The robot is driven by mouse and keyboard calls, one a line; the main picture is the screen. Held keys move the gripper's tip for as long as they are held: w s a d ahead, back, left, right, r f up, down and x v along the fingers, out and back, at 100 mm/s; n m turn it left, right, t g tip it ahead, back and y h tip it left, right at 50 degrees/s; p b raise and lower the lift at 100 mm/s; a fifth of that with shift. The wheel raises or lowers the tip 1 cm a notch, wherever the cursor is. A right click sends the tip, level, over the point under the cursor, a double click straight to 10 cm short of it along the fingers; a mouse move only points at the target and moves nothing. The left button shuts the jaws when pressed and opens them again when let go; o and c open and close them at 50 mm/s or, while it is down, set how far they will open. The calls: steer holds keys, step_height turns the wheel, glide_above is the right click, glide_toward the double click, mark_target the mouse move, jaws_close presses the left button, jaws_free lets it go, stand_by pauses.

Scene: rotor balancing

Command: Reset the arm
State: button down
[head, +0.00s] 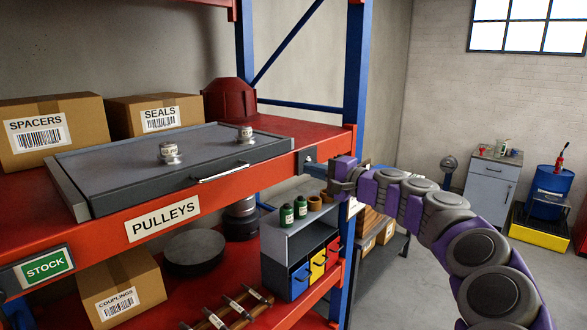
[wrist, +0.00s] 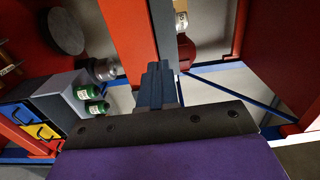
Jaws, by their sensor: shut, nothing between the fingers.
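My arm, in purple and grey, reaches in from the lower right of the head view.
A grey drawer tray (head: 100,195) with two small metal parts sits on the shelf. Below are a small bin cabinet (head: 285,245) with green bottles (head: 287,216), and a COUPLINGS box (head: 122,288). A blue post (head: 355,75) stands behind my gripper.

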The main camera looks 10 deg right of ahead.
steer(key=s+a+f+n+g+y+b, duration=0.1)
steer(key=s+a+f+n+g+b, duration=0.2)
steer(key=s+a, duration=0.5)
steer(key=s+a+f+n+g+b, duration=0.1)
steer(key=s+a+f+n+g, duration=0.25)
steer(key=s+a, duration=0.45)
steer(key=s+a+f+n+g+h+b, duration=0.1)
steer(key=s+a+f+n+g+h, duration=0.2)
steer(key=s+a+f, duration=0.35)
steer(key=s+d+f+n+g+h+b, duration=0.2)
steer(key=s+d+f+g+h+b, duration=0.1)
steer(key=s+f, duration=0.95)
steer(key=s+d+f+g+h+b, duration=0.1)
steer(key=s+d+f+g+h, duration=0.1)
steer(key=s+d+f, duration=0.4)
steer(key=s+d+f+g+h+b, duration=0.1)
steer(key=s+d+f+h, duration=0.2)
steer(key=s, duration=0.7)
step_height(320, 180, down, 3)
steer(key=d+m, duration=0.1)
steer(key=d, duration=0.1)
steer(key=shift+s+d+f+g+h+b, duration=0.15)
steer(key=shift+s+d+g+h+b, duration=0.15)
steer(key=shift+s+d+g+h, duration=0.1)
steer(key=c, duration=1.9)
jaws_free()
steer(key=shift+a, duration=0.1)
